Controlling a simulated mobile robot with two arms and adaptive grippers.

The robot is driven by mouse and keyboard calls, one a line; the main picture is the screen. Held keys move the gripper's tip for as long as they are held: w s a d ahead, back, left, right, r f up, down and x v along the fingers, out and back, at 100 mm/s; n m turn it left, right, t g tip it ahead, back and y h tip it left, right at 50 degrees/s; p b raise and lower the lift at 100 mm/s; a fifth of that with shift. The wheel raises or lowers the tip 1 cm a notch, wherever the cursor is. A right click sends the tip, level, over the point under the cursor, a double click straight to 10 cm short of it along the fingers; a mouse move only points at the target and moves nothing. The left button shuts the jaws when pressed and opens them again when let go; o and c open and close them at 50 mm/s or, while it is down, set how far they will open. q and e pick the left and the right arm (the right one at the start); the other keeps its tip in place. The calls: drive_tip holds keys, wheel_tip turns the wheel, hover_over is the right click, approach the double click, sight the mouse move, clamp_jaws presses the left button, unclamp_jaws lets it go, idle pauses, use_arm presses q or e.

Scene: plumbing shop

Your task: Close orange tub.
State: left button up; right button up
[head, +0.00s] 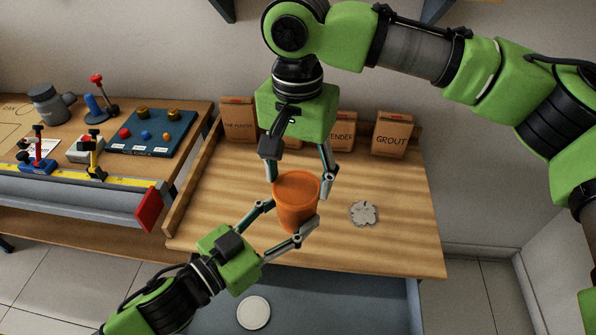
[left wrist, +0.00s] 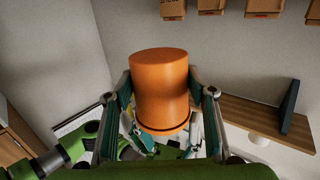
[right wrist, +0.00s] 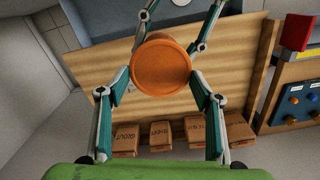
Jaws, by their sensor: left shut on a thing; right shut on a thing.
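The orange tub (head: 297,212) is above the wooden bench, held between both grippers; whether it touches the bench is unclear. Its round orange top (right wrist: 161,67) faces my right wrist camera and looks like a lid. A thin dark line runs around one end of the tub in the left wrist view (left wrist: 160,128). I cannot tell whether the top sits fully home. My left gripper (head: 284,222) is shut around the tub's body from the front left. My right gripper (head: 300,178) comes from above and behind, shut on the tub's upper part.
A grey scalloped piece (head: 364,213) lies on the wooden bench (head: 400,240) to the right. Cardboard boxes (head: 392,134) stand along the back. A bench with a blue board (head: 152,132) and clamps is on the left, with a red plate (head: 149,207) at its end.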

drive_tip(key=shift+f, duration=0.35)
drive_tip(key=o, duration=0.9)
drive_tip(key=shift+c, duration=0.2)
wheel_tip(320, 180, up, 12)
